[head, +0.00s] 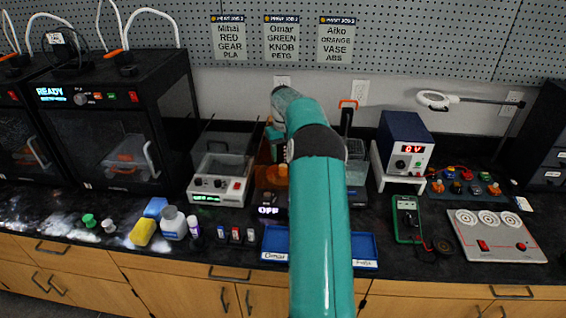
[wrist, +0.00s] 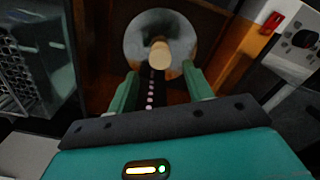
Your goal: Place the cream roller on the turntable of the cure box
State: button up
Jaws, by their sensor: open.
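In the wrist view the cream roller (wrist: 161,56) stands out from the round silvery turntable (wrist: 139,28), near its middle, and appears to rest on it. The turntable sits inside the brown and orange cure box (wrist: 226,75). My gripper (wrist: 160,82) is open, with a green finger on each side, just short of the roller; the fingers look apart from it. In the head view the cure box (head: 268,197), with an "OFF" display, is partly hidden behind my arm. The roller and turntable cannot be made out there.
A white-fronted machine (head: 218,188) stands close left of the cure box. A blue power supply (head: 405,140) is to the right. A blue tray (head: 275,243) lies in front, partly behind my arm. Small bottles and a yellow sponge (head: 143,232) line the counter's left front.

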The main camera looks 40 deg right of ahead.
notch_tip(320, 180, up, 7)
jog(key=shift+a+r, duration=0.15)
jog(key=shift+r, duration=0.05)
dwell(0.4)
